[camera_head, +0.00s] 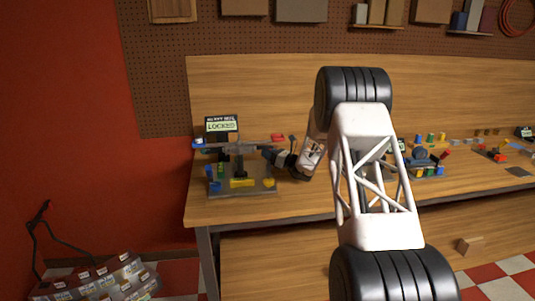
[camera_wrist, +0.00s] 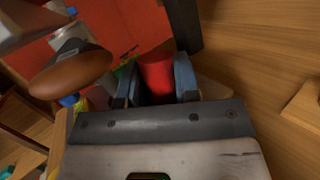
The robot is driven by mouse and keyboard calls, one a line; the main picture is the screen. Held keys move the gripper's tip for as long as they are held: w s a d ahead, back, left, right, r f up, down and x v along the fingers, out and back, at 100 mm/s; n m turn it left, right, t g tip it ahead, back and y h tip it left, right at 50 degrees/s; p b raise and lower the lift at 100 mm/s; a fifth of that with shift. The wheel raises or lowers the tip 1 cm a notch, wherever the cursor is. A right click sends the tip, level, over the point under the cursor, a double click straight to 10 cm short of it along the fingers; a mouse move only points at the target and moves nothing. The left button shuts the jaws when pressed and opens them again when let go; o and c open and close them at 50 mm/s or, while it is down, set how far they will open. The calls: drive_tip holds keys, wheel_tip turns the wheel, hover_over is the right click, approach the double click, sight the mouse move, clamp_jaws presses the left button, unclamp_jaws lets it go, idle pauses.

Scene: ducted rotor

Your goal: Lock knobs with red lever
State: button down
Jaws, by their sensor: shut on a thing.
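A red cylindrical grip (camera_wrist: 157,76), which looks like the red lever's handle, sits between the two bluish fingers of my gripper (camera_wrist: 155,86) in the wrist view. The fingers are closed on it. In the head view my gripper (camera_head: 270,156) reaches the right side of the rotor rig (camera_head: 238,148) from the right. A red piece (camera_head: 278,137) shows just behind it there. A sign (camera_head: 221,125) above the rig reads "LOCKED". A brown rounded knob-like part (camera_wrist: 70,72) is left of my fingers in the wrist view. I cannot tell the lever's full shape or the knobs' state.
The rig stands on a grey base plate (camera_head: 215,191) near the wooden bench's left end, with a yellow block (camera_head: 242,183) and blue parts (camera_head: 214,186) on it. More coloured fixtures (camera_head: 427,160) stand along the bench to the right. A pegboard (camera_head: 160,85) is behind.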

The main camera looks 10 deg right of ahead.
drive_tip(key=shift+s+r+n+y, duration=0.1)
drive_tip(key=shift+s+n+y, duration=0.55)
drive_tip(key=shift+n, duration=0.45)
drive_tip(key=shift+s+n+y, duration=0.5)
drive_tip(key=shift+n+y, duration=0.25)
drive_tip(key=shift+n, duration=0.35)
drive_tip(key=c, duration=0.8)
unclamp_jaws()
drive_tip(key=shift+c, duration=0.2)
drive_tip(key=shift+d, duration=0.1)
drive_tip(key=s+d+f, duration=0.1)
drive_tip(key=s+d, duration=0.6)
drive_tip(key=d, duration=0.5)
drive_tip(key=shift+s+d, duration=0.25)
drive_tip(key=shift+s, duration=0.1)
drive_tip(key=shift+f, duration=0.1)
